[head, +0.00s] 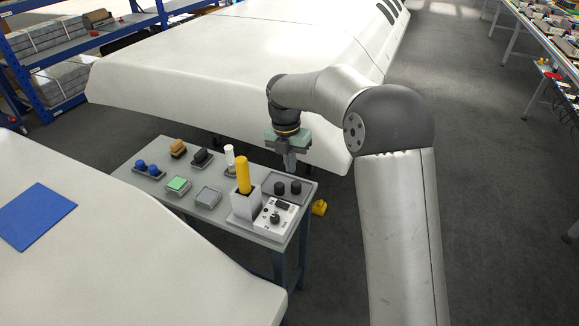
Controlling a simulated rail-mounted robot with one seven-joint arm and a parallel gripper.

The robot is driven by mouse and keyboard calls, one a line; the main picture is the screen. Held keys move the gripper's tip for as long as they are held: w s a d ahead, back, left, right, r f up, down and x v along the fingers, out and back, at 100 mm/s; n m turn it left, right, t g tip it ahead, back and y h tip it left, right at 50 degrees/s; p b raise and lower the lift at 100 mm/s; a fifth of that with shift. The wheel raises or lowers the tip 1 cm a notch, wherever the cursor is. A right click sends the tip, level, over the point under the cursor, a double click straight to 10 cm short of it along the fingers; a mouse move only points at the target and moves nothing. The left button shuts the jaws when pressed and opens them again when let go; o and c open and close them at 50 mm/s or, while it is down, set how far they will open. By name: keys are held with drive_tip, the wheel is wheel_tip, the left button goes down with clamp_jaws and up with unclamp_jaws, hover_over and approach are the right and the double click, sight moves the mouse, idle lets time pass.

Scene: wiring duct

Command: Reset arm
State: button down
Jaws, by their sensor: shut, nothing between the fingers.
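My gripper (290,165) is at the end of my arm, pointing down above the back right corner of the grey work table (255,236). Its fingers are together with nothing visible between them. It is above and just behind a grey tray (268,181) holding two dark round pieces (287,188). It appears apart from the tray, though the exact height is hard to tell. My arm reaches in from the lower right, bent at the elbow.
The table holds a yellow cylinder (243,176) in a white holder, a white control box (276,219), a white cylinder (229,155), a green block (177,184) and blue pieces (147,166). Large white panels (230,60) lie behind and front left. Blue shelving (60,50) stands back left.

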idle(0.3)
drive_tip(key=s+d+r+m, duration=0.3)
drive_tip(key=s+d+m, duration=0.3)
drive_tip(key=s+m, duration=0.3)
drive_tip(key=s+d+r+m, duration=0.3)
drive_tip(key=s+d+m, duration=0.3)
drive_tip(key=s+m, duration=0.25)
drive_tip(key=s+d+f+m, duration=0.2)
drive_tip(key=s+m, duration=0.5)
drive_tip(key=s, duration=0.1)
drive_tip(key=s+d+f+m+t+y, duration=0.1)
drive_tip(key=s+d+m, duration=0.1)
drive_tip(key=s+m, duration=0.5)
drive_tip(key=shift+s+d+f, duration=0.25)
drive_tip(key=shift+s+f, duration=0.1)
drive_tip(key=shift+s, duration=0.2)
drive_tip(key=shift+a, duration=0.1)
